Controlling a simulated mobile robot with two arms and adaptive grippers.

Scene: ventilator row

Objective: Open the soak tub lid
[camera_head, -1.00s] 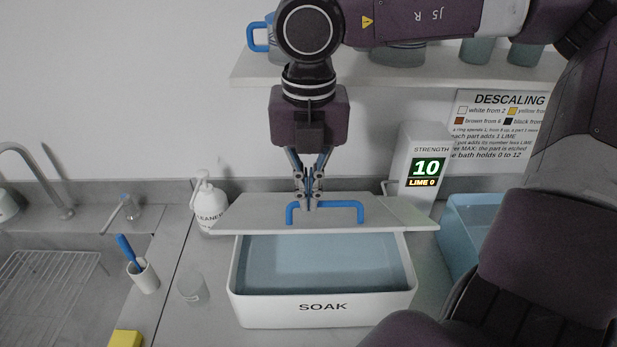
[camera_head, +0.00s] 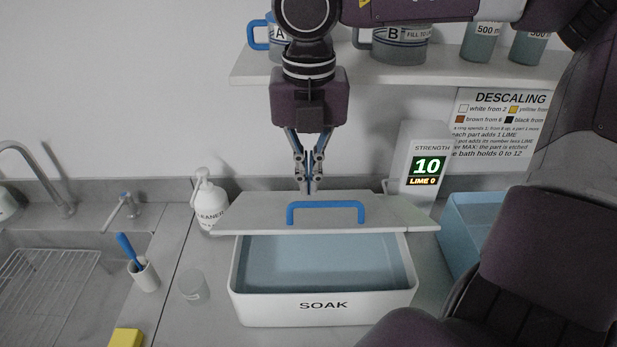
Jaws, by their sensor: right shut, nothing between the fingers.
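The white soak tub (camera_head: 323,305) stands on the counter with SOAK on its front. Its lid (camera_head: 260,213) is a pale flat panel with a blue handle (camera_head: 325,207). The lid lies at the back of the tub, and most of the tub's opening is uncovered, showing bluish liquid inside. My right gripper (camera_head: 308,190) points down just above and behind the blue handle. It is shut and empty, apart from the handle as far as I can see. My left gripper is not in view.
A strength display (camera_head: 425,165) reads 10, LIME 0, behind the tub. A cleaner bottle (camera_head: 209,205) stands left of the lid, a clear cup (camera_head: 194,288) left of the tub. A blue bin (camera_head: 470,225) is at right. A shelf (camera_head: 400,78) with jugs is above.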

